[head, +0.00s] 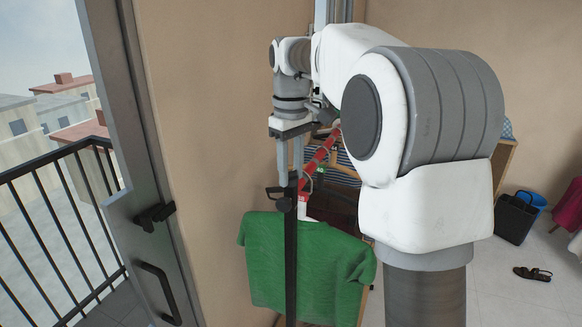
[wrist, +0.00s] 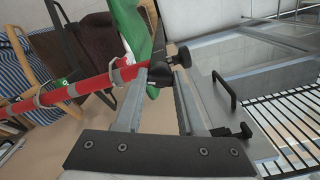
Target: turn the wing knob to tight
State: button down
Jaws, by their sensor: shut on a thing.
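The black wing knob (wrist: 159,74) sits at the end of the red rail (wrist: 88,84) of a clothes rack, next to the rack's black upright post (head: 291,245). In the wrist view, the tips of my gripper (wrist: 164,72) close on the knob from both sides. A round black end piece (wrist: 179,54) shows just beyond it. In the head view my gripper (head: 290,183) points down at the rail's near end, and its fingers partly hide the knob. I cannot tell the knob's turn angle or any tight mark.
A green shirt (head: 300,262) hangs just below the gripper, with other clothes on hangers behind it. A grey-framed balcony door with a black handle (head: 158,290) stands at the left. A dark basket (head: 514,218) and a sandal (head: 533,273) are on the floor at the right.

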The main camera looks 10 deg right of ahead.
jog(key=n+p, duration=0.3)
jog(key=n, duration=0.3)
jog(key=shift+r, duration=0.1)
jog(key=n+p, duration=0.1)
jog(key=n, duration=0.4)
jog(key=shift+n+p, duration=0.3)
jog(key=n, duration=1)
jog(key=shift+n, duration=0.3)
jog(key=c, duration=0.5)
grip_release()
